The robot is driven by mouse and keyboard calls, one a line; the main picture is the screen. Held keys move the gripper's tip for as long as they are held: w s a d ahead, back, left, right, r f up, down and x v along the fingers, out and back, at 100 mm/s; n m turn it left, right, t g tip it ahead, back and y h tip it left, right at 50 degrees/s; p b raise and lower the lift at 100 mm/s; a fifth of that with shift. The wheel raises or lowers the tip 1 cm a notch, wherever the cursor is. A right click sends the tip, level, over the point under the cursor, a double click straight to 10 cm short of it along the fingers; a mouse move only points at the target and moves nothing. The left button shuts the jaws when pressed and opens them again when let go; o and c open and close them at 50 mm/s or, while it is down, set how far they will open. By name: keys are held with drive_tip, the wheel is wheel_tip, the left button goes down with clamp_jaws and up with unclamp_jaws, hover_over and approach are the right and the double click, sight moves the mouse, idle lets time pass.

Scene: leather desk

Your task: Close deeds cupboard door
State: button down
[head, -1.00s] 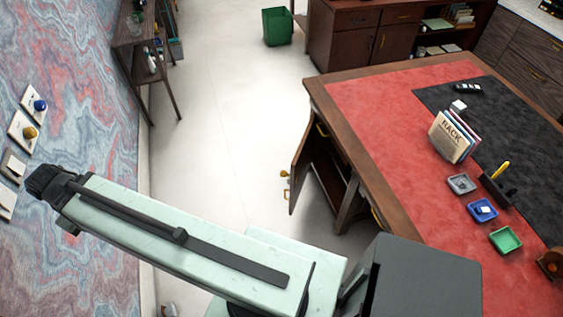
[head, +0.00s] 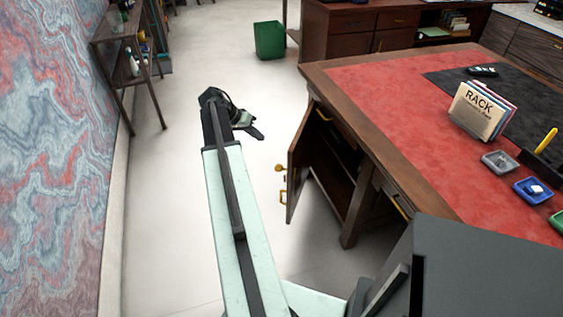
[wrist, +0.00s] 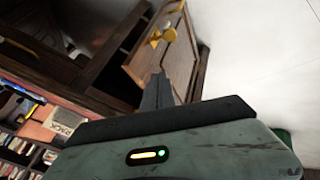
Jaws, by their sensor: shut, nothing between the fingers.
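The deeds cupboard door (head: 299,168) stands open on the side of the leather-topped desk (head: 320,88), swung out to the left. It has a brass knob and a brass handle (head: 284,190) on its outer face. Behind it the dark cupboard inside (head: 334,182) shows. My gripper (head: 258,135) is shut and empty, to the left of the door and apart from it in the head view. In the wrist view my shut fingers (wrist: 158,92) point up toward a wooden panel with a brass fitting (wrist: 165,36), likely the door. I cannot tell the gap between them there.
A green bin (head: 270,40) stands farther back. A dark shelf (head: 125,60) stands along the wall. A book rack (head: 480,110) and small trays (head: 500,162) sit on the desk top.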

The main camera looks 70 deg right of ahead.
drive_tip(key=s+d+f+b, duration=0.4)
drive_tip(key=s+f+b, duration=0.3)
drive_tip(key=s, duration=0.1)
drive_tip(key=shift+s+f+b, duration=0.3)
drive_tip(key=shift+f+b, duration=0.1)
